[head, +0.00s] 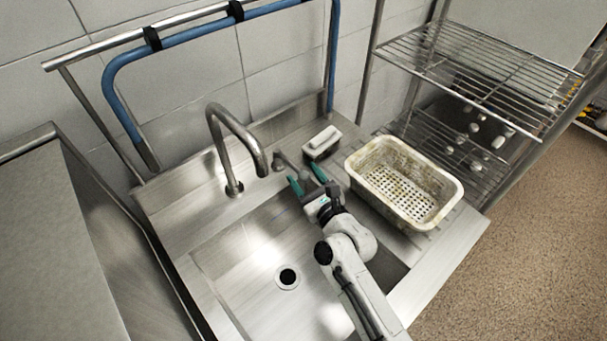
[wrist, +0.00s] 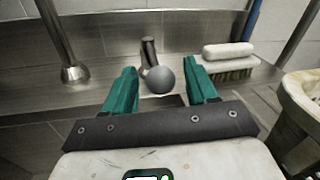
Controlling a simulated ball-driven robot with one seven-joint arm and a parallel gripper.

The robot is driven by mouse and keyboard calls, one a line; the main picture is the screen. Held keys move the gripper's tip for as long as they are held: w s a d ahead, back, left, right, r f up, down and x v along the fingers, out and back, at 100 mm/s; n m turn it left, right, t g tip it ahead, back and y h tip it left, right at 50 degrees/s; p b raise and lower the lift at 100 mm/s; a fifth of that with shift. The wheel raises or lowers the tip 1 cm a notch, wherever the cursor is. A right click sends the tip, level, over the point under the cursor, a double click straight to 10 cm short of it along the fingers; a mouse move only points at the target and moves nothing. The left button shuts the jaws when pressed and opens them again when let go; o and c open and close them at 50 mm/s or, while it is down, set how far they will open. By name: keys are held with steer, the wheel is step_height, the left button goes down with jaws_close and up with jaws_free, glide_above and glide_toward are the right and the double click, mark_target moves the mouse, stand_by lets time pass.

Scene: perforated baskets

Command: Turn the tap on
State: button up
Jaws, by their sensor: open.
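The tap is a curved metal spout (head: 237,135) rising from the back ledge of the steel sink (head: 238,262). Its lever handle (head: 285,161) stands just right of the spout. In the wrist view the lever ends in a grey ball knob (wrist: 159,79), with its metal stem (wrist: 149,50) behind. The spout's base (wrist: 74,73) shows at the left there. My gripper (head: 307,179) has green fingers, is open, and points at the lever. In the wrist view the knob appears between the open fingertips; I cannot tell whether either finger touches it.
A white scrubbing brush (head: 322,143) lies on the ledge right of the lever. A dirty perforated basket (head: 447,213) stands on the right drainboard, close to my gripper. A wire rack (head: 480,75) stands at the right. A blue hose (head: 200,37) runs along a rail behind. The basin is empty.

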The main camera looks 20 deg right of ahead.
steer(key=shift+w, duration=0.45)
jaws_close()
stand_by(0.3)
